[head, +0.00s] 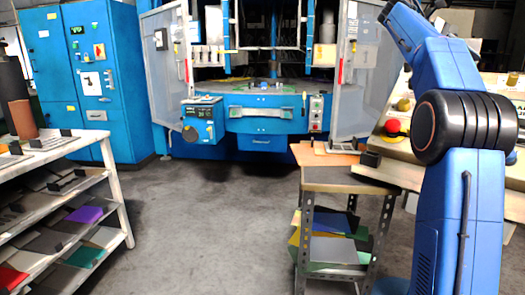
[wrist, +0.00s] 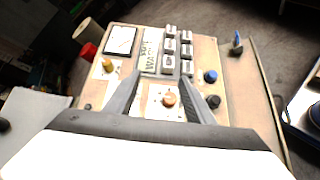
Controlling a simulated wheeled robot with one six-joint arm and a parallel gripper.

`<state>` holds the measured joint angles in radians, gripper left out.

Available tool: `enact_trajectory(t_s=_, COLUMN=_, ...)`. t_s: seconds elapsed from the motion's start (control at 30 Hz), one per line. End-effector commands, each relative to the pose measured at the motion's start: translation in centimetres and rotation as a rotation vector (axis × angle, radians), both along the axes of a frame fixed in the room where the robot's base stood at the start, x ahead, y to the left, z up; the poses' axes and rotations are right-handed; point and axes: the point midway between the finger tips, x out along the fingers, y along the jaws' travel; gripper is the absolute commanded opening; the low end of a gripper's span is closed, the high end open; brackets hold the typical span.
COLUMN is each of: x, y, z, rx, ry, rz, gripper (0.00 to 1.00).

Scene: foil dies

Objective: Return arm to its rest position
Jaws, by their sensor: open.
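I cannot tell how far the fingertips are from the panel. In the head view my blue arm rises on the right side and bends near the top. My gripper is not visible there.
The panel carries grey switches (wrist: 170,48), a blue button (wrist: 210,76) and a yellow knob (wrist: 108,66). In the head view a small table (head: 335,185) stands beside my arm, a white shelf rack (head: 110,180) at left, a blue machine (head: 265,125) behind. The middle floor is clear.

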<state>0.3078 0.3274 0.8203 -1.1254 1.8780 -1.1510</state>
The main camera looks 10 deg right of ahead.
Motion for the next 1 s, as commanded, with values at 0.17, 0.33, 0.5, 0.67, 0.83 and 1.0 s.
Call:
enact_trajectory(t_s=0.17, x=-0.3, y=1.1, z=-0.5, rx=0.013, ry=-0.033, rz=0.034, gripper=0.49)
enact_trajectory(t_s=0.33, x=-0.8, y=2.6, z=-1.5, rx=0.032, ry=-0.079, rz=0.074, gripper=0.49)
enact_trajectory(t_s=0.5, x=-1.8, y=5.2, z=-3.4, rx=0.073, ry=-0.153, rz=0.131, gripper=0.49)
enact_trajectory(t_s=0.67, x=-3.4, y=8.7, z=-6.5, rx=0.133, ry=-0.25, rz=0.184, gripper=0.49)
enact_trajectory(t_s=0.83, x=-5.5, y=12.7, z=-10.3, rx=0.213, ry=-0.356, rz=0.22, gripper=0.49)
enact_trajectory(t_s=1.0, x=-8.3, y=16.9, z=-14.8, rx=0.306, ry=-0.463, rz=0.234, gripper=0.49)
